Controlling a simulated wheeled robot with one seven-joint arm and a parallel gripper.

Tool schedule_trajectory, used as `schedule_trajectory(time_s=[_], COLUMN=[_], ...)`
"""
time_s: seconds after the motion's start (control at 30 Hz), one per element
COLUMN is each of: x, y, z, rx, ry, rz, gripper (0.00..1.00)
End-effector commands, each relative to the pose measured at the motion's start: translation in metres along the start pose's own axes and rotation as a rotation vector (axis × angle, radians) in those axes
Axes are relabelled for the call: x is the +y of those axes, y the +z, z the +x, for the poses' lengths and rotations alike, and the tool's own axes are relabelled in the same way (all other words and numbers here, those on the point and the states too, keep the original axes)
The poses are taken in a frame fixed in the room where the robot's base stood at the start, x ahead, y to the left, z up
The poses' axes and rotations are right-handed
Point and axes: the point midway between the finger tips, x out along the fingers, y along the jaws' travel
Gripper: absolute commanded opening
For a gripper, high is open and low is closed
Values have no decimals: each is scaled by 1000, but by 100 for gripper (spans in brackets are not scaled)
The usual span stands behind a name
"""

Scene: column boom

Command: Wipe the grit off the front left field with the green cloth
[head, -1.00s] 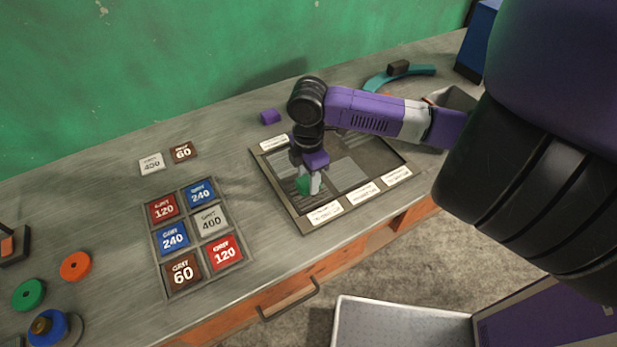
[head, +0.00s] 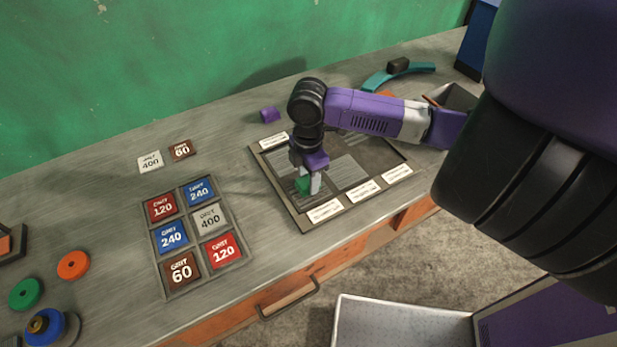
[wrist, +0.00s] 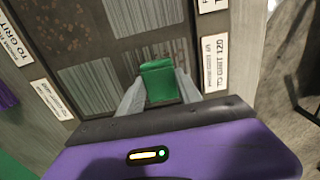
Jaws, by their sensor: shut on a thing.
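My gripper (head: 308,187) is shut on the green cloth (head: 302,184) over the front left field of the dark framed board (head: 296,217). In the wrist view the folded cloth (wrist: 160,82) sits between the two pale fingers, low on or just above the field; I cannot tell whether it touches. The front left field (wrist: 150,55) shows pale grey streaks around the cloth, and the part beneath is hidden. Another field (wrist: 60,27) shows dark reddish-brown specks.
White label plates (head: 324,211) line the board's front and back edges. A tray of grit cards (head: 205,271) lies to the left, with two loose cards (head: 181,151) behind it. A purple block (head: 269,115) stands behind the board. Bare bench separates the tray and board.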

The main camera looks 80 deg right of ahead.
Motion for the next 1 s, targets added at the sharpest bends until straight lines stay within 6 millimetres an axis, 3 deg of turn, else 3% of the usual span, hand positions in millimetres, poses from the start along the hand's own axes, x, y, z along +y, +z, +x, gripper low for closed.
schedule_trajectory(time_s=[0.27, 0.6, 1.0], x=[0, 0, 0], y=[-2, -18, -17], z=[2, 0, 1], rx=[0, 0, 0], ry=[0, 0, 0], rz=[0, -1, 1], gripper=[0, 0, 0])
